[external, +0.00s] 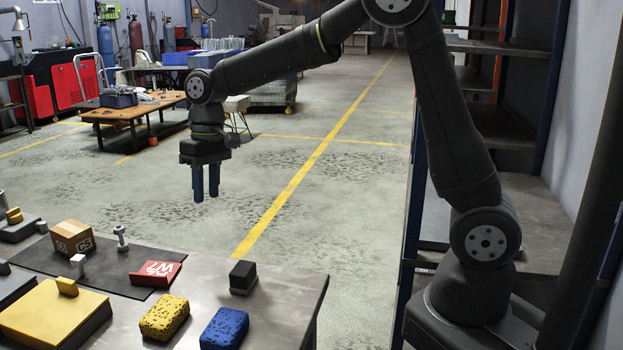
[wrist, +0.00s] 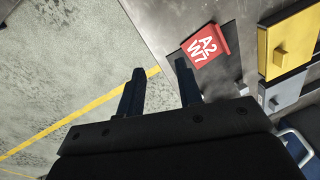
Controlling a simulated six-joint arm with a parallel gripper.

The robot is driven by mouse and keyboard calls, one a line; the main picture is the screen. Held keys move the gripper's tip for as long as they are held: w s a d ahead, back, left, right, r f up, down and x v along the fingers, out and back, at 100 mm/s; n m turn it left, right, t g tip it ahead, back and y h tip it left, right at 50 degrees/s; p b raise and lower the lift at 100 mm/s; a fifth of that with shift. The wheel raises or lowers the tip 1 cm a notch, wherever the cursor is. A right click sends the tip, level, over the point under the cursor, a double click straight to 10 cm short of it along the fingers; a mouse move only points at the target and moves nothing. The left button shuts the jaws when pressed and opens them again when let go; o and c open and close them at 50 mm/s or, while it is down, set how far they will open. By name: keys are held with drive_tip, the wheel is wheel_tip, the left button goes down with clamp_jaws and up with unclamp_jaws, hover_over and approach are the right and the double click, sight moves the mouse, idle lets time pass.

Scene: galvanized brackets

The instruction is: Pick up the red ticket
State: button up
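The red ticket (external: 155,274) has white lettering and lies on a dark mat on the metal table in the external view. It also shows in the wrist view (wrist: 205,46), upper right of centre, beyond the right finger, with the white marks "A2" and "W7". My gripper (external: 206,195) hangs in the air above and behind the table's far edge, fingers pointing down. Its two dark blue fingers are apart with nothing between them, also in the wrist view (wrist: 157,72). It is clear of the ticket.
Around the ticket on the table (external: 285,300) are a cardboard box (external: 73,238), a bolt (external: 121,238), a black block (external: 243,277), a yellow sponge (external: 165,317), a blue sponge (external: 225,328) and a yellow lidded box (external: 50,315). A shelf rack (external: 500,85) stands at right.

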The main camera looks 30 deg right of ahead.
drive_tip(key=s+a+r+n+h, duration=0.1)
drive_tip(key=s+a+r+n, duration=0.1)
drive_tip(key=a, duration=0.5)
drive_tip(key=s+a+r+n, duration=0.1)
drive_tip(key=s+a+n, duration=0.2)
drive_tip(key=a, duration=0.3)
hover_over(158, 276)
drive_tip(key=shift+t, duration=0.4)
drive_tip(key=f, duration=1.1)
drive_tip(key=shift+w+f, duration=0.25)
drive_tip(key=shift+s+f, duration=0.2)
drive_tip(key=shift+f, duration=2.45)
clamp_jaws()
